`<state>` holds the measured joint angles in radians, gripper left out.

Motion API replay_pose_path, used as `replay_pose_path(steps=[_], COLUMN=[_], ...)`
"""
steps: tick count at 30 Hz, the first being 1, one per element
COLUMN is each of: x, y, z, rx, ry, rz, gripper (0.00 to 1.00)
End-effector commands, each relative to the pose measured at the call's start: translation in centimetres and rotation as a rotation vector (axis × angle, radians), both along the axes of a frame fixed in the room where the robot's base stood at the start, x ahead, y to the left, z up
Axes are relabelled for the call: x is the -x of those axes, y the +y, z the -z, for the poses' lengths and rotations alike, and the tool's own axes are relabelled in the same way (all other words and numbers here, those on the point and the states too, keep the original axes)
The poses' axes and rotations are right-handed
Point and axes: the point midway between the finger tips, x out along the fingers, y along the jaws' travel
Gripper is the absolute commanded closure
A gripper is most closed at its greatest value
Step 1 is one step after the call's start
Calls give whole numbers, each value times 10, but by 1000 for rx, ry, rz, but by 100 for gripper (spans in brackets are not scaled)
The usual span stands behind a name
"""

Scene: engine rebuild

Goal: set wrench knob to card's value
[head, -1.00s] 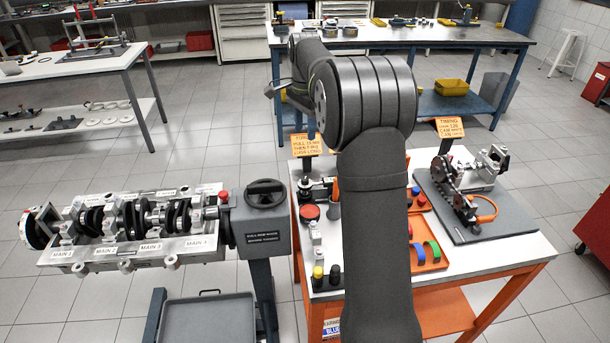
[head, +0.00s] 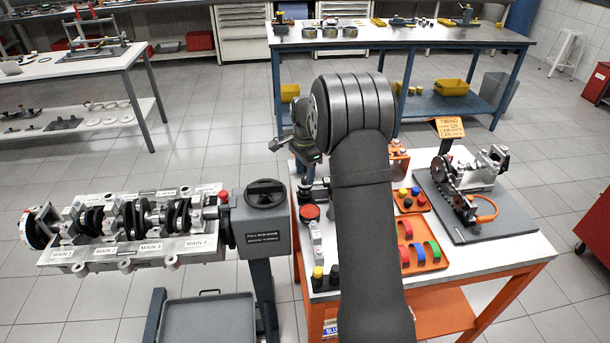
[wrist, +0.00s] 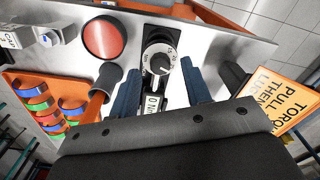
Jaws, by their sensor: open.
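The wrench knob (wrist: 157,62), a round dial with a black-and-white face and marks around it, sits on a dark housing in the wrist view. A small label below it is partly cut off by my gripper. My gripper (wrist: 160,70) is open, its two blue fingers on either side of the knob, apart from it in the picture; their height above it is unclear. The orange torque card (wrist: 288,98) stands at the right, turned and cropped; "TORQUE PULL THEN" shows, but no value is readable. In the head view my gripper (head: 306,165) is over the cart's back left.
A red round pad (wrist: 104,38) and a dark-topped orange-handled item (wrist: 104,84) lie left of the knob. An orange tray (head: 432,258) holds coloured rings. The timing card (head: 452,128) stands behind the grey plate (head: 480,232). The crank assembly (head: 130,225) is left of the cart.

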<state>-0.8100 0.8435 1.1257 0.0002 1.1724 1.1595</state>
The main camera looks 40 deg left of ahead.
Motion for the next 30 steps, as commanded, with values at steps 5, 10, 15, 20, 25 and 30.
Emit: replay_pose_path(steps=[5, 10, 15, 20, 25, 30], x=[0, 0, 0, 0, 0, 0], y=[0, 0, 0, 0, 0, 0], z=[13, 14, 14, 14, 14, 14], rx=[0, -1, -1, -1, -1, -1], ry=[0, 0, 0, 0, 0, 0], rz=[0, 0, 0, 0, -4, -35], gripper=[56, 56, 66, 97, 100, 100])
